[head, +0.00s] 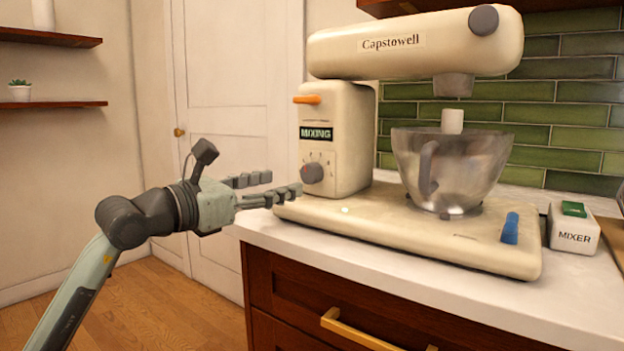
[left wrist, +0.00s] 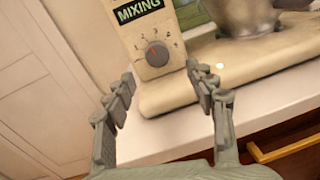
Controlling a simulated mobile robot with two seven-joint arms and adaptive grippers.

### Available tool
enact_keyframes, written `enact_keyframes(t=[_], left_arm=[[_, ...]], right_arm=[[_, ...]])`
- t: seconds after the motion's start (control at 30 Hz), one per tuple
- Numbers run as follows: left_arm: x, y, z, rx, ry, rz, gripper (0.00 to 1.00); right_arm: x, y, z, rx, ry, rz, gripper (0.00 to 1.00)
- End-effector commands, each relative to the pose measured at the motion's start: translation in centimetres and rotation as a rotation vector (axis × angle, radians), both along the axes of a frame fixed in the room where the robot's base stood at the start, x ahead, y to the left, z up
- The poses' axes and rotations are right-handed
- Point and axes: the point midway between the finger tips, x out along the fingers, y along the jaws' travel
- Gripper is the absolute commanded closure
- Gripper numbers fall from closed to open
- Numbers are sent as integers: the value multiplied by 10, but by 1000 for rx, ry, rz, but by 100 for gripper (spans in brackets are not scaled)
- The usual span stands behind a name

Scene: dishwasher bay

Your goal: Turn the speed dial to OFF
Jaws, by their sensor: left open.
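The speed dial (head: 312,173) is a round grey knob on the front of the cream mixer's column (head: 352,140), under a black MIXING label (head: 316,134). Small marks surround it; I cannot read which one it points to. In the left wrist view the dial (left wrist: 157,54) shows a reddish pointer line near its top. My left gripper (head: 284,187) is open and empty, with its fingers toward the dial. In the left wrist view the dial lies beyond and between the fingertips (left wrist: 160,82), apart from them. My right gripper is not in view.
A white MIXER box (head: 574,232) with a green switch stands at right. The counter edge (head: 400,290) runs below; a white door (head: 240,90) stands behind.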

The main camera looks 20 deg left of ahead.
Motion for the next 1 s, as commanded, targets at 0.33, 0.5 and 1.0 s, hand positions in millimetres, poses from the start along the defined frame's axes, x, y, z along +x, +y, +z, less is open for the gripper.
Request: enact_keyframes(t=[0.33,0.5,1.0], left_arm=[[40,-14,2,19,3,18,44],[61,-24,2,19,1,18,44],[72,-29,0,21,2,18,54]], right_arm=[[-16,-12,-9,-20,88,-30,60],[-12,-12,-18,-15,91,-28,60],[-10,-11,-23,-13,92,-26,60]])
